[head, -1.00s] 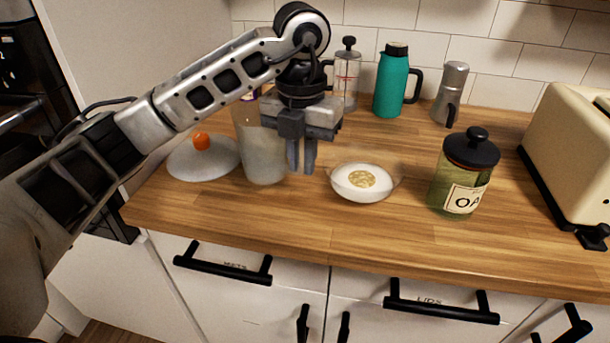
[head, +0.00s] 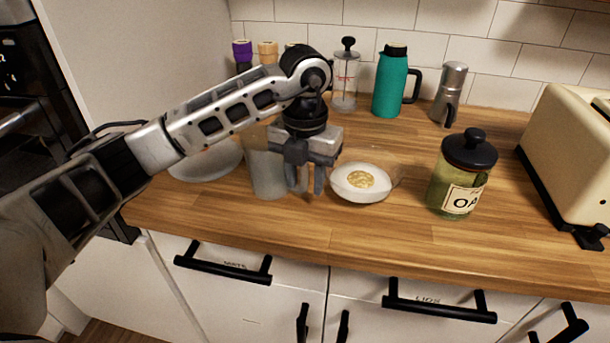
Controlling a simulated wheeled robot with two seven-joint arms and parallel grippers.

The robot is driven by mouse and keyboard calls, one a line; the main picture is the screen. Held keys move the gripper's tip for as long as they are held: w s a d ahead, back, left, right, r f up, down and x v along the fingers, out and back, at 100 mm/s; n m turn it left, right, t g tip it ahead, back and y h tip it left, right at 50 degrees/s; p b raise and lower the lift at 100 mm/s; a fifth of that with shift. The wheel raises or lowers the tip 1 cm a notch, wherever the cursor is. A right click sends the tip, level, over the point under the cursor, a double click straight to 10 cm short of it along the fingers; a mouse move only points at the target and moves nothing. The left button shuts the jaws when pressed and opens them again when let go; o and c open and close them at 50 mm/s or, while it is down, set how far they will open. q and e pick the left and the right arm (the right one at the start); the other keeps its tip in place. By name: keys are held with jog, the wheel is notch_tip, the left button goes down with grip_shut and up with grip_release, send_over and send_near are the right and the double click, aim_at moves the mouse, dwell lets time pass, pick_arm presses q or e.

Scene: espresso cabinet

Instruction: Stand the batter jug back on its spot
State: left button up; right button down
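The batter jug (head: 268,176) is a clear jug with pale, whitish contents. It appears upright on the wooden counter (head: 300,237), left of a shallow bowl (head: 345,190) with a yellowish patch inside. The arm hides the jug's upper part. My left gripper (head: 306,182) points down between the jug and the bowl. Its two fingers are apart with a gap between them, and I see nothing held there. The left finger is close to the jug's right side; whether they touch is unclear. My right gripper is not in view. No marked spot for the jug is distinguishable.
An oat jar (head: 456,182) stands right of the bowl, before a cream toaster (head: 573,155). A French press (head: 346,90), teal flask (head: 389,82) and moka pot (head: 450,92) stand behind. The front counter strip is clear.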

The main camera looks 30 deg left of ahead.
pick_arm(q)
jog(key=shift+r, duration=0.65)
notch_tip(320, 180, up, 10)
jog(key=shift+f, duration=0.1)
jog(key=shift+r, duration=0.65)
